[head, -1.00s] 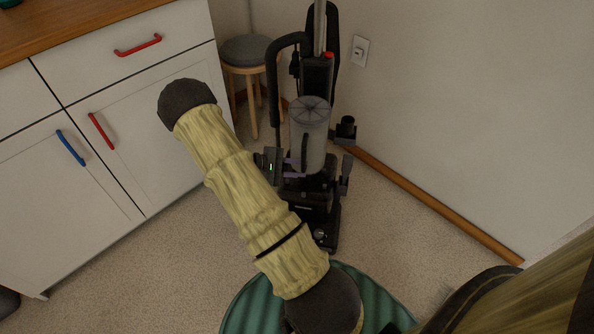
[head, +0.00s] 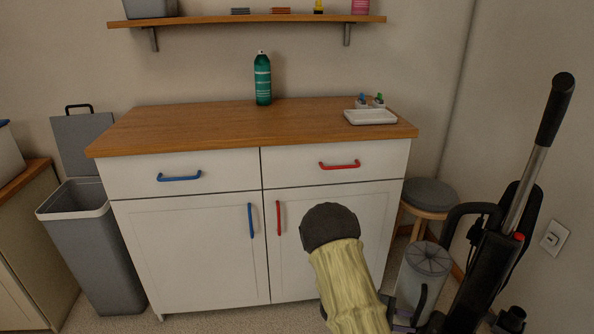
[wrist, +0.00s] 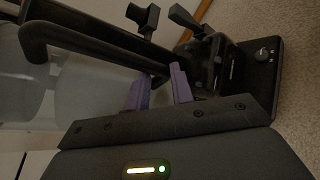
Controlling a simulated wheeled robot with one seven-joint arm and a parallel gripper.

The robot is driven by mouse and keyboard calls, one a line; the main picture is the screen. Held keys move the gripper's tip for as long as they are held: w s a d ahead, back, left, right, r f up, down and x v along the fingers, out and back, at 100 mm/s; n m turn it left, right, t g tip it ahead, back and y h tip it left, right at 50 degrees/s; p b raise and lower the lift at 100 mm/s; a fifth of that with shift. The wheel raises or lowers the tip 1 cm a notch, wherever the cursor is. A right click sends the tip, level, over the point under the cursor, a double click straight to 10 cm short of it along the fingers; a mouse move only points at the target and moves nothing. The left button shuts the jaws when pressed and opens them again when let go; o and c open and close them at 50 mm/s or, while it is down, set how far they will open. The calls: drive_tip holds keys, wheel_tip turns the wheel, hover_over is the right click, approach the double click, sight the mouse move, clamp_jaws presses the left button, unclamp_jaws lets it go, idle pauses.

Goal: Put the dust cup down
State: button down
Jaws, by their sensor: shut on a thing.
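The dust cup (head: 425,265) is a clear grey cylinder with a ribbed round top, at the lower right in the head view. It is upright beside the black upright vacuum (head: 487,265); its bottom is cut off. In the wrist view the clear cup wall (wrist: 20,90) fills the left, with a dark curved handle (wrist: 85,45) running across. My gripper (wrist: 160,88) has purple fingers and is shut on the dust cup at its handle; the exact contact is dark. I cannot tell whether the cup touches the vacuum.
A white cabinet with a wooden counter (head: 210,128) holds a green spray can (head: 263,80) and a white tray (head: 371,117). The counter's middle is clear. A round stool (head: 431,194) stands behind the cup. A grey bin (head: 88,240) with raised lid is at left.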

drive_tip(key=w+a+r+n+t+y+p, duration=0.1)
drive_tip(key=a+n+t, duration=0.3)
drive_tip(key=a, duration=0.4)
drive_tip(key=a+r+n+t+y+p, duration=0.2)
drive_tip(key=a+r+n+t, duration=0.1)
drive_tip(key=a, duration=0.5)
drive_tip(key=n+t, duration=0.1)
drive_tip(key=t, duration=0.1)
drive_tip(key=shift+w+a+r+t, duration=0.2)
drive_tip(key=shift+w+a+t, duration=0.1)
drive_tip(key=shift+w+a, duration=0.1)
